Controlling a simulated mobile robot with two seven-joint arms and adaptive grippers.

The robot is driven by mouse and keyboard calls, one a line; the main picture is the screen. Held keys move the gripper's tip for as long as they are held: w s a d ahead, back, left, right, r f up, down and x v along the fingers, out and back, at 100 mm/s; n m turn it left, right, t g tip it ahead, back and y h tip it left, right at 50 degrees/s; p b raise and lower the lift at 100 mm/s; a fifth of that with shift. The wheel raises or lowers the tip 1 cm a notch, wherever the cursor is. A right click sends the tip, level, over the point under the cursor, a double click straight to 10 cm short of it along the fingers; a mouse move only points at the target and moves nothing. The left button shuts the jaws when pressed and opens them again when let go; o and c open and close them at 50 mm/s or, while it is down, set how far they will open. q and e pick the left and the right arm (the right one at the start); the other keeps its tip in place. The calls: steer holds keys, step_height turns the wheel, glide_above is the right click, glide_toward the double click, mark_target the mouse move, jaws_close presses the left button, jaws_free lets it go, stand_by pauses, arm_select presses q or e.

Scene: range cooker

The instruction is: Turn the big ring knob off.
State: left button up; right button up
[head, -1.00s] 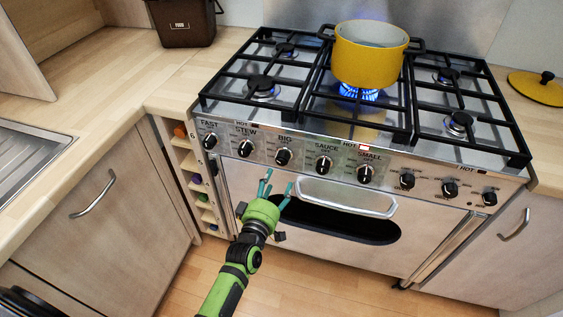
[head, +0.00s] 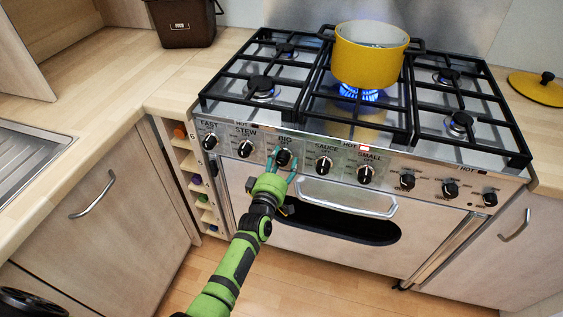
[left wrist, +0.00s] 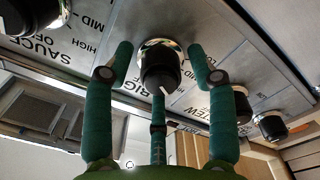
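The big ring knob (head: 284,157) is the black knob under the label BIG on the cooker's steel front panel. My left gripper (head: 282,165) is in front of it, with fingertips at both sides of the knob. In the left wrist view, the knob (left wrist: 160,72) is between the spread fingers of my left gripper (left wrist: 160,52), with a gap on each side. A white pointer mark shows on the knob. The gripper is open and holds nothing. A blue flame (head: 358,94) burns under the yellow pot (head: 370,60). My right gripper is out of view.
The STEW knob (head: 245,148) and the SAUCE knob (head: 324,165) flank the big knob closely. The oven door handle (head: 346,198) sticks out below and to the right. Black pan supports cover the hob above. A yellow lid (head: 535,90) lies on the right worktop.

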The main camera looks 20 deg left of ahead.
arm_select(q)
steer(key=c, duration=0.7)
steer(key=shift+m, duration=0.4)
steer(key=shift+c, duration=0.2)
steer(key=shift+m+p, duration=0.35)
steer(key=shift+m, duration=0.65)
steer(key=m, duration=0.3)
steer(key=shift+m+p, duration=0.3)
steer(key=m, duration=0.5)
steer(key=shift+f, duration=0.15)
steer(key=shift+m, duration=0.4)
steer(key=o, duration=1.1)
steer(key=shift+o, duration=0.2)
